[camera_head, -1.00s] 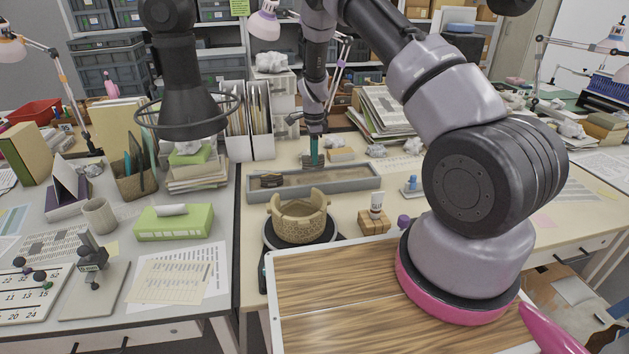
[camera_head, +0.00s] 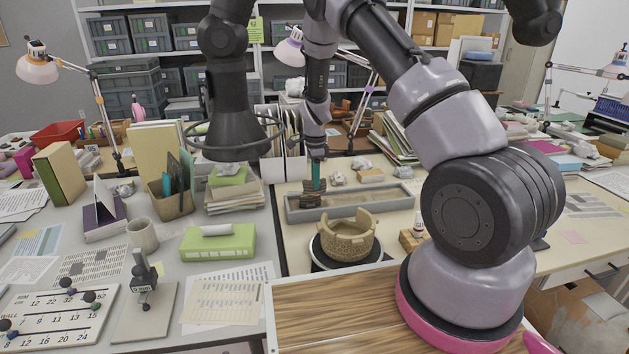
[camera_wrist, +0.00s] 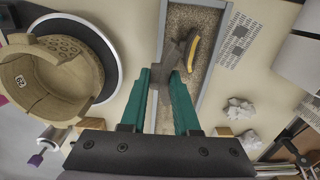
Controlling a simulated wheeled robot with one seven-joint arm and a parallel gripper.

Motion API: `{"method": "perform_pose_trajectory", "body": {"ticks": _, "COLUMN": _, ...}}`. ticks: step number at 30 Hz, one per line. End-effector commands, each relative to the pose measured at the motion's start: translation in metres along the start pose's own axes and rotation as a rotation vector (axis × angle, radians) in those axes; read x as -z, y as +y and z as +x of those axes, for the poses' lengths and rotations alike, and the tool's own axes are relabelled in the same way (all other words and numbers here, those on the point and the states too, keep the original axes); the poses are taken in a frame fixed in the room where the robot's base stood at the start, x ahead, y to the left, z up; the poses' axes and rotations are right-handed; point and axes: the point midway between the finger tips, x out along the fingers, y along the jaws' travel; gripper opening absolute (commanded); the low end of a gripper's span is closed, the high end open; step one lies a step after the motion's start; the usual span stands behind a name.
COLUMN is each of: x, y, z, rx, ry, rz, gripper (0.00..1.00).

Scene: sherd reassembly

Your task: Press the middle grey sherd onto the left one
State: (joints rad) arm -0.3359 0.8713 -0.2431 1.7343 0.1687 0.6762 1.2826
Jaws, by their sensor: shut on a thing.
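My gripper (camera_head: 317,180) has teal fingers and points down at the left part of the long grey sand tray (camera_head: 350,212). In the wrist view its fingers (camera_wrist: 169,88) are shut on a grey sherd (camera_wrist: 170,62), held over the sand. A curved piece with an ochre edge (camera_wrist: 193,54) lies right against it at the fingertips; this looks like the left sherd. In the head view the sherds (camera_head: 310,199) merge into one dark patch under the fingers. I cannot tell whether their broken edges touch or a gap is left.
A tan, partly rebuilt pot (camera_head: 349,241) stands on a dark round turntable (camera_head: 318,252) in front of the tray. It also shows in the wrist view (camera_wrist: 75,75). White crumpled paper (camera_wrist: 238,108) lies beside the tray. The tray's right part is bare sand.

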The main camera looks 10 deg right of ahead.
Motion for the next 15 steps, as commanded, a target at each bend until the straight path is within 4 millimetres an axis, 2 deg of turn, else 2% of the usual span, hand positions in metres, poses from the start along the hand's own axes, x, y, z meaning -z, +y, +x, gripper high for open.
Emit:
{"method": "perform_pose_trajectory", "body": {"ticks": 5, "x": 0.0, "y": 0.0, "z": 0.002, "rx": 0.0, "ry": 0.0, "rz": 0.0, "gripper": 0.0}}
{"method": "perform_pose_trajectory", "body": {"ticks": 15, "x": 0.0, "y": -0.012, "z": 0.017, "rx": -0.001, "ry": 0.0, "rz": 0.0, "gripper": 0.0}}
